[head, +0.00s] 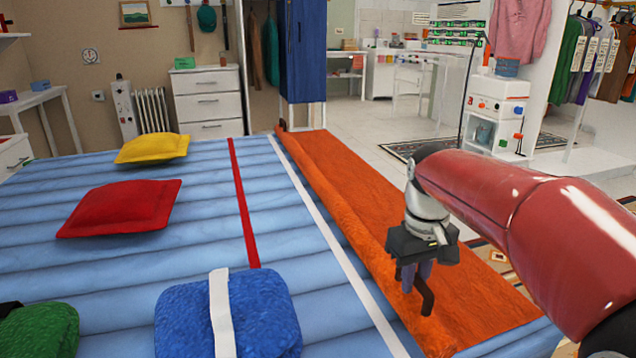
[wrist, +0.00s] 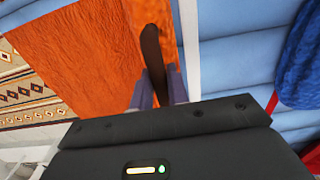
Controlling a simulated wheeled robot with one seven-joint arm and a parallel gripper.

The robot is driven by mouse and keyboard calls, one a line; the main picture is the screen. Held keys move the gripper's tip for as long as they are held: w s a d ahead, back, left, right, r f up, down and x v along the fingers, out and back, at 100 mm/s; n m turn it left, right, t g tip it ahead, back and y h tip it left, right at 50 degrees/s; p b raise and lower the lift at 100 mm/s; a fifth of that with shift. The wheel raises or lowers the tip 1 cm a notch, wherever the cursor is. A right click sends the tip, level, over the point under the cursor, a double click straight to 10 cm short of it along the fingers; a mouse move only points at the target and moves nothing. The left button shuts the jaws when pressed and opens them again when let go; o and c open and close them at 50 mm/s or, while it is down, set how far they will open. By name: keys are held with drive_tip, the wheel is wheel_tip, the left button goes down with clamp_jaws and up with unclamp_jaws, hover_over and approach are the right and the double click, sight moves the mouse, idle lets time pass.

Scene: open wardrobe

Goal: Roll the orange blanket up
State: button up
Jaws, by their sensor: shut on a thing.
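The orange blanket (head: 372,200) lies as a long strip along the right side of the blue bed. Its left edge stands up as a thick fold or roll beside the white stripe (head: 326,236). It also shows in the wrist view (wrist: 75,50). My gripper (head: 414,284) is over the near part of this raised edge. It is shut on a dark brown, curved handle-like piece (wrist: 152,58) at the blanket's edge, seen between the fingers in the wrist view. How this piece joins the blanket is hidden. The blanket's right part lies flat.
A blue cushion (head: 230,315), a green cushion (head: 40,332), a red cushion (head: 120,207) and a yellow cushion (head: 152,148) lie left on the bed (head: 200,250). A blue cabinet (head: 306,50) stands past the far end. A patterned rug (wrist: 30,95) lies on the floor beside the bed.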

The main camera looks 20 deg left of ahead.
drive_tip(key=shift+w+d+p, duration=0.5)
drive_tip(key=shift+w+d, duration=0.25)
drive_tip(key=shift+d, duration=0.35)
drive_tip(key=shift+w+d+p, duration=0.45)
drive_tip(key=shift+w+d, duration=0.3)
drive_tip(key=shift+d, duration=0.4)
drive_tip(key=shift+w+d+p, duration=0.5)
drive_tip(key=shift+w+d, duration=0.25)
drive_tip(key=shift+d, duration=0.35)
drive_tip(key=shift+w+d+p, duration=0.6)
drive_tip(key=shift+w+d, duration=0.15)
drive_tip(key=shift+d, duration=0.35)
drive_tip(key=shift+w+d+p, duration=0.6)
drive_tip(key=shift+w+d, duration=0.15)
drive_tip(key=shift+d, duration=0.35)
drive_tip(key=shift+w+d+p, duration=0.6)
drive_tip(key=shift+w+d, duration=0.15)
drive_tip(key=shift+d, duration=0.35)
drive_tip(key=w+d+p, duration=0.2)
drive_tip(key=d, duration=0.1)
